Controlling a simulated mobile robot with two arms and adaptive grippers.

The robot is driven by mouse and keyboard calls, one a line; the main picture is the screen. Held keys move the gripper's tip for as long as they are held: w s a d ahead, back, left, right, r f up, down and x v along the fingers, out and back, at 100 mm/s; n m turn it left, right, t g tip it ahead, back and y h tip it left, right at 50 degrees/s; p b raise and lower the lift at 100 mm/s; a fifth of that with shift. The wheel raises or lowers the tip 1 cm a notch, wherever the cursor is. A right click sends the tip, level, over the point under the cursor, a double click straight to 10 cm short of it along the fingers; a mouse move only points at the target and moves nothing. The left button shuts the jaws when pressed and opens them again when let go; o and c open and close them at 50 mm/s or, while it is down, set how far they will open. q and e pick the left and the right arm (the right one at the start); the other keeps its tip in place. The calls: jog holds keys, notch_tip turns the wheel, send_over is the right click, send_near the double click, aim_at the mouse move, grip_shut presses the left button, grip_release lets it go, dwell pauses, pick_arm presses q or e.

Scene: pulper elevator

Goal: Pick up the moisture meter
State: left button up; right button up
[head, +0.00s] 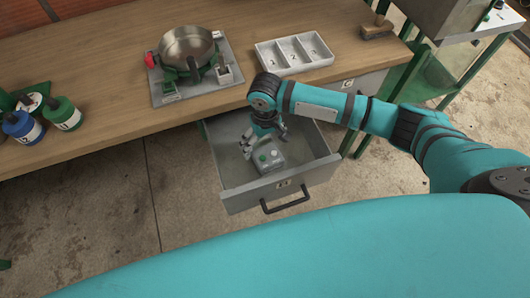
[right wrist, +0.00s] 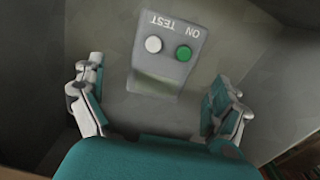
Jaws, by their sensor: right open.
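The moisture meter (head: 266,157) is a small grey box lying in the open drawer (head: 243,201). In the right wrist view its face (right wrist: 167,57) shows a white button, a green button and upside-down TEST and ON lettering. My right gripper (head: 264,139) reaches down into the drawer at the meter's far side. In the right wrist view its two fingers (right wrist: 158,105) are spread wide and empty, with the meter ahead of the gap between them. I cannot tell whether a finger touches it. My left gripper is not in view.
The drawer's walls surround the gripper, and its front has a dark handle (head: 285,203). On the wooden bench (head: 110,60) are a metal pan (head: 187,46) on a stand, a white compartment tray (head: 294,53), blue and green bottles (head: 62,113) and a brush (head: 377,27).

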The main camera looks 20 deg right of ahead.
aim_at(265, 150)
jog(key=shift+f, duration=0.35)
jog(key=f, duration=0.3)
jog(key=shift+s+a+f, duration=0.1)
jog(key=shift+s+f, duration=0.1)
jog(key=shift+f, duration=0.6)
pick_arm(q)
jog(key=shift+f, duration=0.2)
pick_arm(e)
jog(key=c, duration=1.4)
